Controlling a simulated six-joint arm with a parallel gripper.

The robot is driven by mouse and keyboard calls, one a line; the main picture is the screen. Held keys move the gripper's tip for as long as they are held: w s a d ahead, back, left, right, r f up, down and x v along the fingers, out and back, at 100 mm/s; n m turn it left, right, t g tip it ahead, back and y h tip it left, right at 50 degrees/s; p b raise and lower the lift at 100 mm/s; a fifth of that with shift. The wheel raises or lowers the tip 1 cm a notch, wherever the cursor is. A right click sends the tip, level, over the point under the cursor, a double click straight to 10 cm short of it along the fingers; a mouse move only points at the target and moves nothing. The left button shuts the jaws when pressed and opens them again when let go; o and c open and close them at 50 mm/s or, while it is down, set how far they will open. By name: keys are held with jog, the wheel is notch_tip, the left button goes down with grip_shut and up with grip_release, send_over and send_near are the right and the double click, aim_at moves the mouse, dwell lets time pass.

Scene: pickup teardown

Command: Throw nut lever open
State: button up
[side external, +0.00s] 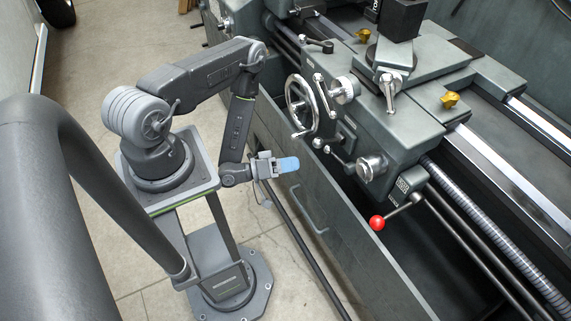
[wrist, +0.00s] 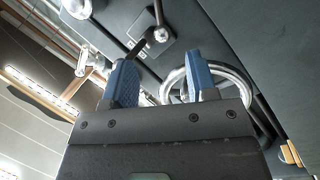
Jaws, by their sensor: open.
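A small lever (wrist: 138,50) with a bright round hub is mounted on a square plate on the apron; it looks like the nut lever. In the wrist view it appears beyond and between my fingers. In the side view, a small lever (side external: 336,153) sits low on the apron below the handwheel; I cannot tell for sure that it is the same one. My gripper (side external: 286,165) is in front of the apron, to the left of that lever, its blue fingers apart from it. In the wrist view my gripper (wrist: 158,76) is open, with nothing between the fingers.
A chrome handwheel (side external: 301,104) stands just above my gripper in the side view, and shows behind the right finger in the wrist view (wrist: 232,72). A red-knobbed lever (side external: 377,223) sticks out at lower right. The lathe's front panel (side external: 290,190) lies close by.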

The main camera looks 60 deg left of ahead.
jog(key=shift+s+a, duration=0.2)
jog(key=shift+s, duration=0.5)
jog(key=shift+o, duration=0.3)
jog(key=shift+o, duration=0.7)
jog(key=shift+w+d+f, duration=0.1)
jog(key=o, duration=0.3)
jog(key=w+d+f+m+g+y, duration=0.1)
jog(key=w+d+f+g+y, duration=0.1)
jog(key=w+d+f, duration=0.1)
jog(key=shift+w+d+f, duration=0.2)
jog(key=shift+w+d, duration=0.15)
jog(key=shift+d, duration=0.2)
jog(key=d+y, duration=0.1)
jog(key=d+f+y, duration=0.1)
jog(key=w+d+g+y, duration=0.1)
jog(key=shift+w+f+m+y, duration=0.1)
jog(key=shift+f+m+y, duration=0.15)
jog(key=shift+m+y, duration=0.05)
jog(key=n+t+y, duration=0.1)
jog(key=n+y, duration=0.1)
jog(key=y, duration=0.6)
send_near(331, 153)
jog(key=x, duration=0.8)
jog(key=shift+w+a+r, duration=0.1)
jog(key=shift+w+a, duration=0.1)
jog(key=shift+w, duration=0.15)
